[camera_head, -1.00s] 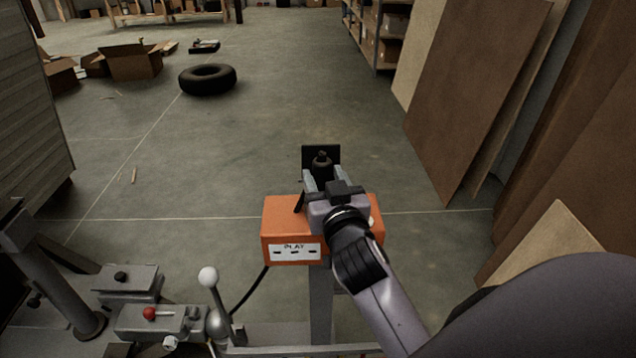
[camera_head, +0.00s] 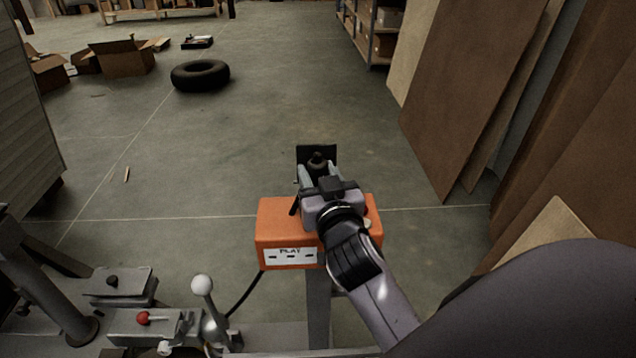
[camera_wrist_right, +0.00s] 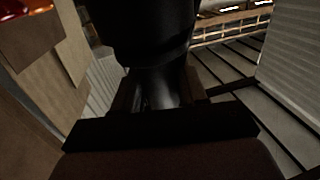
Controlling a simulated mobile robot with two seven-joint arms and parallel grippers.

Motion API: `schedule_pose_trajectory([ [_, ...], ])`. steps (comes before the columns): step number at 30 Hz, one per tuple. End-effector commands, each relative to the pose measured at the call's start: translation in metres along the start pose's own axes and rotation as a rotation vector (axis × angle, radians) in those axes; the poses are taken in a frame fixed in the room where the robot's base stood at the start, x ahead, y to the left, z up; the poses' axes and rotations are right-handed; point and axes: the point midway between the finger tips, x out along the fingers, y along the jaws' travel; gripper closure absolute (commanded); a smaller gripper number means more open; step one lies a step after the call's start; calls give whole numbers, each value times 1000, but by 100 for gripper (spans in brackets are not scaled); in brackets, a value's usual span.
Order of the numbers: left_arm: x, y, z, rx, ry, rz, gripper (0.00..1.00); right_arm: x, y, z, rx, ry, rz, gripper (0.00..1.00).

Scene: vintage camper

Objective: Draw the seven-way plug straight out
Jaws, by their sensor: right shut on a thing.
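The seven-way plug (camera_head: 317,161) is a dark, rounded body in front of a black upright plate (camera_head: 329,153) above the orange box. My right gripper (camera_head: 318,175) is shut on the plug, one finger on each side. In the right wrist view the black plug (camera_wrist_right: 145,35) fills the top middle, with its narrower part between the fingers (camera_wrist_right: 158,95). Whether the plug is still seated in a socket cannot be told; its far end is hidden. My left gripper is not in view.
The orange box (camera_head: 285,222) with a white label stands on a grey post beneath my right gripper. A white-knobbed lever (camera_head: 202,285) and a red knob (camera_head: 143,318) are at lower left. Brown panels (camera_head: 480,90) lean at right. A tire (camera_head: 200,75) lies on the open floor.

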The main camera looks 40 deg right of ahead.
Motion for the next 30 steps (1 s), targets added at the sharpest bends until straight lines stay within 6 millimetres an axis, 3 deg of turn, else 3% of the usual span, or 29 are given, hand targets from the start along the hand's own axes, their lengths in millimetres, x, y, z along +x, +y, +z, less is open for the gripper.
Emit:
schedule_pose_trajectory([
  [5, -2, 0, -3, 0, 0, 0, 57, 0, 0, -13, 3, 5, 0, 92],
  [11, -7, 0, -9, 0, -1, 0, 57, 0, 0, -45, 4, 8, 0, 92],
  [24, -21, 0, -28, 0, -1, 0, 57, 0, 0, -152, 4, 10, 0, 92],
  [30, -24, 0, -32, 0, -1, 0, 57, 0, 0, -185, 3, 6, 1, 92],
])
